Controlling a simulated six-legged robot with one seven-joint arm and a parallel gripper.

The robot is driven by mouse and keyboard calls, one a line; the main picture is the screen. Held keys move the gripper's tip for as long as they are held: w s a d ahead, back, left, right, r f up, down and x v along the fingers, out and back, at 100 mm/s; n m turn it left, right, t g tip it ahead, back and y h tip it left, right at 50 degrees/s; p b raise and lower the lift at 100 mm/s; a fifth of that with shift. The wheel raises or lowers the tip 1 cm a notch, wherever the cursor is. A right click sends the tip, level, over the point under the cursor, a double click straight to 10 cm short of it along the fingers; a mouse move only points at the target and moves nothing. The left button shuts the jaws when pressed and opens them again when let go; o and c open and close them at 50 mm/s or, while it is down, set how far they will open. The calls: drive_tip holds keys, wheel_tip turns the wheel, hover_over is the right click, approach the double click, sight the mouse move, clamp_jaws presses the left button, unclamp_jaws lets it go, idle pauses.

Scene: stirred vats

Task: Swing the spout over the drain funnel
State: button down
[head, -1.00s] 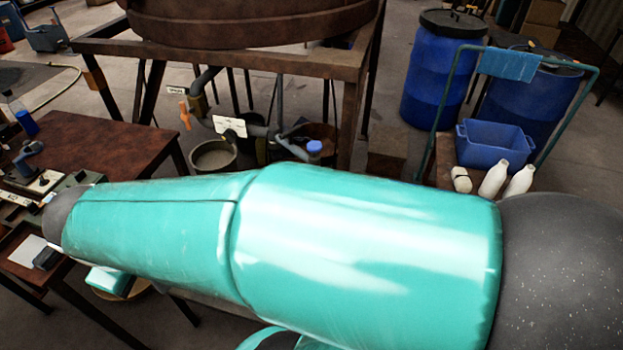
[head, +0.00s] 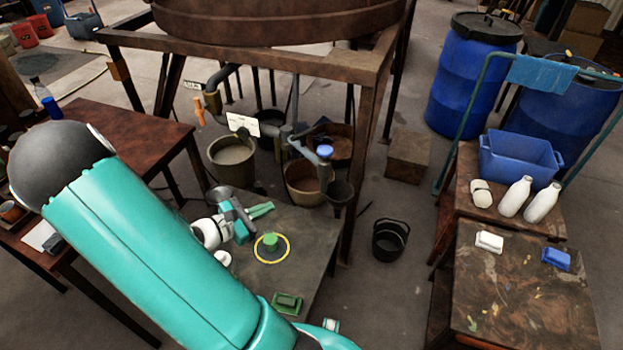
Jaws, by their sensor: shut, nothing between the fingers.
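My gripper (head: 268,208), with teal fingers, is shut and empty. It is above the grey bench, left of and nearer than the spout, and apart from it. My arm hides part of the bench.
An orange-handled valve (head: 199,113) and a bucket of grey liquid (head: 232,160) are left of the spout. A green knob in a yellow ring (head: 270,243) is on the grey bench (head: 310,225). A black bucket (head: 389,240) stands on the floor. A wooden table (head: 520,295) is at right.

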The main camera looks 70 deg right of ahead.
drive_tip(key=s+d+f+n+h, duration=0.2)
drive_tip(key=d+f+n+h, duration=0.1)
drive_tip(key=d+n, duration=0.1)
approach(320, 174)
drive_tip(key=shift+t, duration=0.4)
drive_tip(key=x, duration=0.7)
drive_tip(key=shift+a, duration=0.1)
drive_tip(key=shift+s+n, duration=0.2)
drive_tip(key=shift+n, duration=0.1)
